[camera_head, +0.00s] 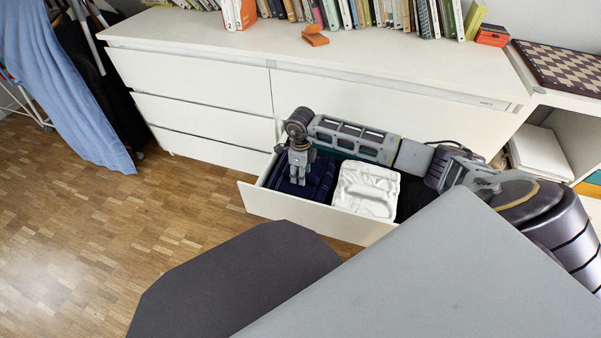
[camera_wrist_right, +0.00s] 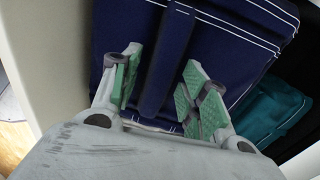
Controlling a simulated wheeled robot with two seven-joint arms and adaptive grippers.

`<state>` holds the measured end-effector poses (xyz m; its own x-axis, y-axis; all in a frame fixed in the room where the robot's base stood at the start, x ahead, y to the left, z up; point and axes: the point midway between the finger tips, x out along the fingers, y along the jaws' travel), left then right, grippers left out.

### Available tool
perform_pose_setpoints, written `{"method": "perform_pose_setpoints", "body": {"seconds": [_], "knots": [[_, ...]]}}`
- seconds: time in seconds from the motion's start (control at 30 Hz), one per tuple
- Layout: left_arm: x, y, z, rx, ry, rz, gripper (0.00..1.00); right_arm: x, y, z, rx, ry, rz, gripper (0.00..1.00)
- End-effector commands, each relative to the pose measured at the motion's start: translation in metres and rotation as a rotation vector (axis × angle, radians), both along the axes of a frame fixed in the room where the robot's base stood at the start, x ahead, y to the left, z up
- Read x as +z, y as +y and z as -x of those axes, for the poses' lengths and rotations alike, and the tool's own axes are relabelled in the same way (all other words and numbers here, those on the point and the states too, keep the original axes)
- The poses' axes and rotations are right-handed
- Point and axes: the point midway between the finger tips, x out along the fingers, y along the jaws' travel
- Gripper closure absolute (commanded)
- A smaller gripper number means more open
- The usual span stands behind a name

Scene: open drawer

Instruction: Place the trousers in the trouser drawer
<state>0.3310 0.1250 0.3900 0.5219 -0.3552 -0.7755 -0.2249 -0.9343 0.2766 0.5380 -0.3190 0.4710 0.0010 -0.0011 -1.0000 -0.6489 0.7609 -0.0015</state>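The open drawer (camera_head: 318,217) is pulled out from the white dresser. Folded dark blue trousers (camera_head: 320,182) with white stitching lie at its left end; they also fill much of the wrist view (camera_wrist_right: 225,45). My right gripper (camera_head: 297,182) points down over their left part. In the wrist view its green-padded fingers (camera_wrist_right: 160,85) are spread apart, with a raised dark blue strip or fold between them. A gap shows beside the strip, so it is not clamped. My left gripper is out of view.
Books (camera_head: 385,14) line the dresser top (camera_head: 230,45). Open wooden floor (camera_head: 90,230) lies at left.

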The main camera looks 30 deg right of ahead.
Motion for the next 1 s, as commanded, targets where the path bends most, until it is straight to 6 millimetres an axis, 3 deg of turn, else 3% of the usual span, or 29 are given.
{"method": "perform_pose_setpoints", "body": {"seconds": [0.47, 1.0], "knots": [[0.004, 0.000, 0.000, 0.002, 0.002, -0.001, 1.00, 0.009, 0.000, 0.000, 0.000, -0.001, 0.001, 0.56], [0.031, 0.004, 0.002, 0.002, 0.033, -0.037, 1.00, 0.079, 0.000, -0.001, 0.001, -0.002, 0.001, 0.56]]}}
